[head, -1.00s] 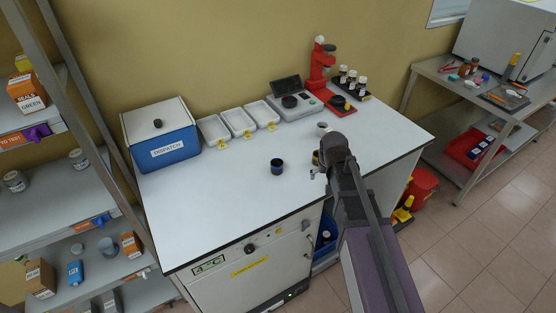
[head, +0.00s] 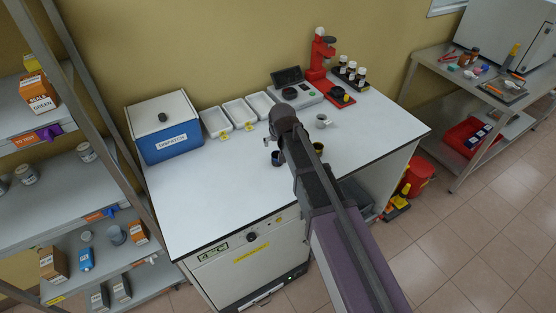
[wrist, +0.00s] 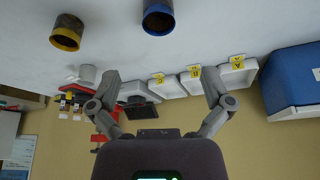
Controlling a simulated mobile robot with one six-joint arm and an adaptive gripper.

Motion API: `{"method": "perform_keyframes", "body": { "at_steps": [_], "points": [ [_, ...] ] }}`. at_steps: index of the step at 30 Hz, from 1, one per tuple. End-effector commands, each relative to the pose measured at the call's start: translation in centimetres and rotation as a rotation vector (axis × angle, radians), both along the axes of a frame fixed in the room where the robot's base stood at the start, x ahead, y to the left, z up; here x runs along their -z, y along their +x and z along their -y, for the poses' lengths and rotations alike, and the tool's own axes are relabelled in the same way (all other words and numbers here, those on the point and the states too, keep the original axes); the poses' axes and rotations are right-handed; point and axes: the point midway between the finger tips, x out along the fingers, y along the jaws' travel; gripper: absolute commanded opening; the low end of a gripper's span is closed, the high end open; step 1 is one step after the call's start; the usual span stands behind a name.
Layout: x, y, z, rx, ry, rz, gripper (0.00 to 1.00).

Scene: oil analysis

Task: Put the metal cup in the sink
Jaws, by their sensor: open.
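A small light-grey cup (head: 322,121) stands on the white worktop, right of my arm in the head view. It also shows in the wrist view (wrist: 87,74), beyond the left finger and partly behind it. Whether it is metal is hard to tell. Another grey cup (head: 117,235) stands on the lower left shelf. My gripper (wrist: 160,74) is open and empty over the worktop, with its fingers spread wide. In the head view my arm mostly hides it. No sink shows.
A blue-banded jar (wrist: 158,17) and a yellow-banded jar (wrist: 67,33) stand near my gripper. White trays (head: 238,112), a blue dispatch box (head: 168,138), a scale (head: 297,97) and a red stand (head: 318,62) line the back. The worktop's left front (head: 205,205) is clear.

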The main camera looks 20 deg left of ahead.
Motion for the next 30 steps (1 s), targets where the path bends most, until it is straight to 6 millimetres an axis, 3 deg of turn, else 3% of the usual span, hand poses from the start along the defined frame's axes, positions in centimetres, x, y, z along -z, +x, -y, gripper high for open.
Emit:
{"method": "perform_keyframes", "body": {
  "at_steps": [30],
  "points": [
    [6.9,2.6,-1.1,0.002,-0.001,-0.001,1.00]
  ]
}}
